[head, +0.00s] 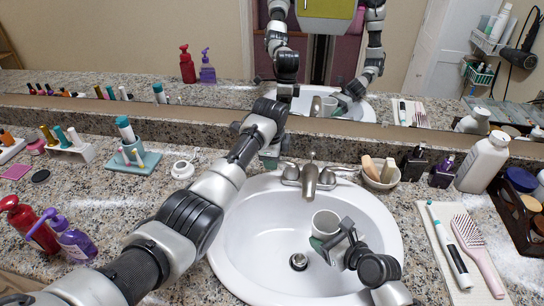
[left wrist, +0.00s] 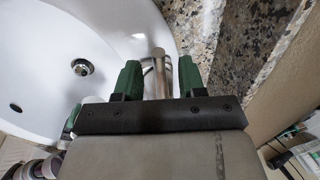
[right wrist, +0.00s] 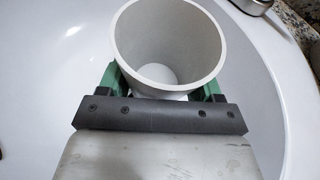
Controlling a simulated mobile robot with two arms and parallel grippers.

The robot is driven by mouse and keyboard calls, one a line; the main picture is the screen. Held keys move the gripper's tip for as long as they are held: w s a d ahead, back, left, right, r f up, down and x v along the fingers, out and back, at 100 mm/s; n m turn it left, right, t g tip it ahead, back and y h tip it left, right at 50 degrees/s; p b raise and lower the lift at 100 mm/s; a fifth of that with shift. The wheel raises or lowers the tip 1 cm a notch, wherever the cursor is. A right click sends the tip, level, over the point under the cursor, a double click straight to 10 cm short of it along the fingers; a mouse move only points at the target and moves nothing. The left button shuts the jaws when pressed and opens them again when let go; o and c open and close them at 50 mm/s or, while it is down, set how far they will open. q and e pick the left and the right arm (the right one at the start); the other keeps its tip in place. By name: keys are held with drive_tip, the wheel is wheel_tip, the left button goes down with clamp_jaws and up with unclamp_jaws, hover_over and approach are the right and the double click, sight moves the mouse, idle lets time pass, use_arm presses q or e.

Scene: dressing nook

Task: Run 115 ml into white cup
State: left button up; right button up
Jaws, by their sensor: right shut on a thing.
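The white cup (head: 325,222) is held inside the sink bowl (head: 245,255), just below and beside the faucet spout (head: 309,183). My right gripper (head: 325,243) is shut on the cup, one finger on each side. In the right wrist view the cup (right wrist: 168,45) has its open mouth showing, and I see no water inside. My left gripper (head: 269,162) is at the faucet's left side, by its left handle (head: 289,171). In the left wrist view its fingers (left wrist: 158,78) are apart, with metal faucet parts (left wrist: 160,68) showing between them. No stream shows at the spout.
A small bowl (head: 381,180) stands right of the faucet, near dark bottles (head: 443,170) and a white bottle (head: 483,165). A towel (head: 462,255) with a toothbrush and hairbrush lies at right. Pump bottles (head: 72,240) stand at left. A mirror (head: 225,60) runs behind.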

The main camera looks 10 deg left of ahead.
use_arm(q)
clamp_jaws()
idle(0.3)
drive_tip(key=n, duration=0.1)
drive_tip(key=s+n, duration=0.1)
drive_tip(key=n, duration=0.1)
drive_tip(key=s+n, duration=0.1)
drive_tip(key=shift+d+r+y, duration=0.1)
drive_tip(key=shift+d+y, duration=0.2)
drive_tip(key=shift+y, duration=0.1)
drive_tip(key=n, duration=0.1)
drive_tip(key=s+n, duration=0.1)
drive_tip(key=n, duration=0.1)
drive_tip(key=shift+s+d+y, duration=0.15)
drive_tip(key=shift+d+y, duration=0.15)
drive_tip(key=shift+d, duration=0.1)
drive_tip(key=n, duration=0.1)
drive_tip(key=s+d+n, duration=0.1)
drive_tip(key=n, duration=0.1)
drive_tip(key=shift+d+n+g, duration=0.1)
drive_tip(key=shift+n+g, duration=0.2)
drive_tip(key=shift+s+d+n+g+y, duration=0.2)
drive_tip(key=shift+d+n, duration=0.15)
drive_tip(key=shift+n, duration=0.4)
drive_tip(key=shift+s+d+n+g+y, duration=0.1)
drive_tip(key=shift+s+d+n+y, duration=0.15)
drive_tip(key=shift+n, duration=0.5)
